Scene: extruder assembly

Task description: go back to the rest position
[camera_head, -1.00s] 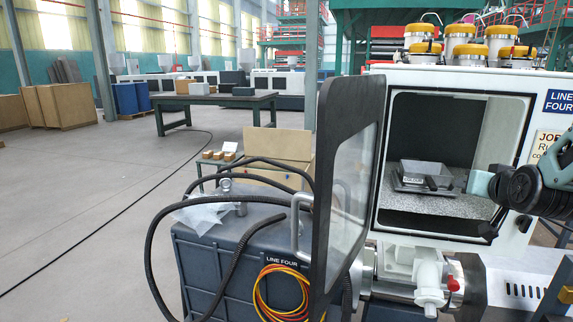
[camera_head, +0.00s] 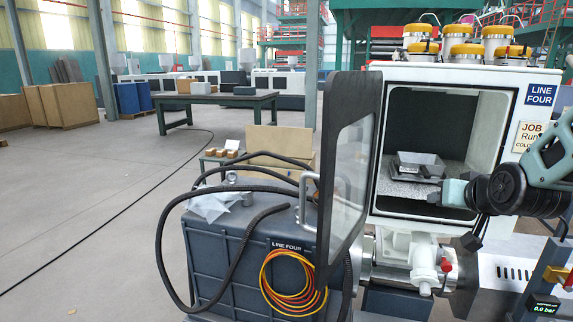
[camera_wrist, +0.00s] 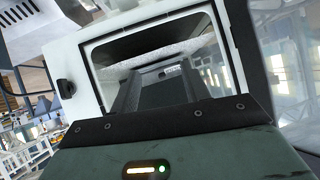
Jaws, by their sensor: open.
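My gripper (camera_head: 436,196) shows in the head view at the lower right of the cabinet opening, in front of the chamber floor. Its pale teal body sits at the end of my arm. In the wrist view the green housing and black plate fill the bottom, and two dark fingers (camera_wrist: 160,92) stand apart, pointing toward the opening. A grey metal part (camera_head: 419,162) with a dark label rests on the speckled chamber floor, beyond and above my gripper in the picture. I see nothing held. The fingertips are small and partly hard to make out in the head view.
The white cabinet's door (camera_head: 347,175) stands swung open to the left of the opening. A dark blue bin (camera_head: 225,262) with hoses and a coiled orange cable is below left. A white valve pipe (camera_head: 424,262) juts out under the opening. Open floor lies farther left.

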